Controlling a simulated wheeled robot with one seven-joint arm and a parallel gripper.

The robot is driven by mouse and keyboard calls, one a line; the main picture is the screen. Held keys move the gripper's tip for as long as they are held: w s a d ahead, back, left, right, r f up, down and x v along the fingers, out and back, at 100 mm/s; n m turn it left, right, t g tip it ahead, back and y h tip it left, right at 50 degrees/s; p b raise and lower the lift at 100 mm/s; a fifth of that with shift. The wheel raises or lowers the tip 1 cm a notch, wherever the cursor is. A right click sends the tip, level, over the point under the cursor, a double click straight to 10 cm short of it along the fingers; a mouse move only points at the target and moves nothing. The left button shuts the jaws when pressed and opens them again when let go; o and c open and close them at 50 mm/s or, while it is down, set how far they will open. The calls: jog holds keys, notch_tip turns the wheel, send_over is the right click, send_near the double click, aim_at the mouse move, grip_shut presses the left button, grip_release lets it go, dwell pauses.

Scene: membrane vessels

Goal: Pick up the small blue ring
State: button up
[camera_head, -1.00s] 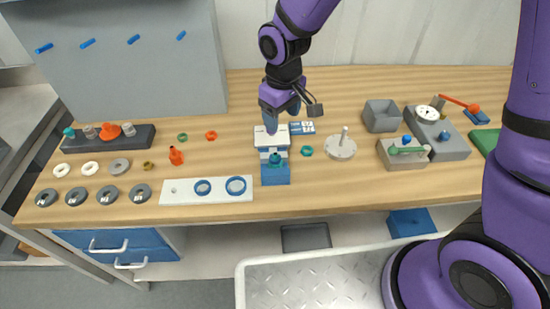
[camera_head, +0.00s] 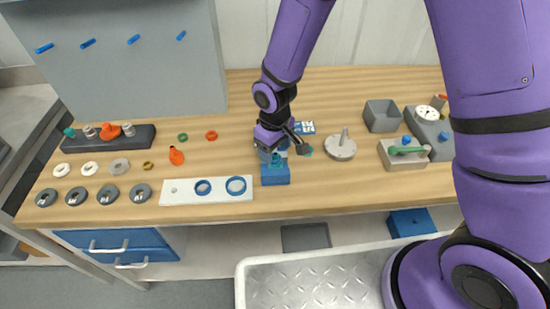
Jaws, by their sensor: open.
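The small blue ring (camera_head: 203,194) lies flat on the white plate (camera_head: 220,197) near the front of the bench. A larger blue ring (camera_head: 236,193) lies to its right on the same plate. My gripper (camera_head: 276,154) is over the blue block (camera_head: 275,176), to the right of both rings and apart from them. It is open. Its fingertips are small and partly hidden by the wrist, and I see no ring in it.
Grey washers (camera_head: 107,194) and white rings lie left of the plate. An orange bottle-shaped part (camera_head: 176,156) stands behind it. A disc with a post (camera_head: 340,148) and a grey box (camera_head: 382,115) are to the right. The bench just behind the plate is mostly clear.

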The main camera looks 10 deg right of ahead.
jog(key=shift+f, duration=1.25)
jog(key=shift+c, duration=0.3)
jog(key=c, duration=0.9)
jog(key=shift+c, duration=0.2)
jog(key=shift+r, duration=0.1)
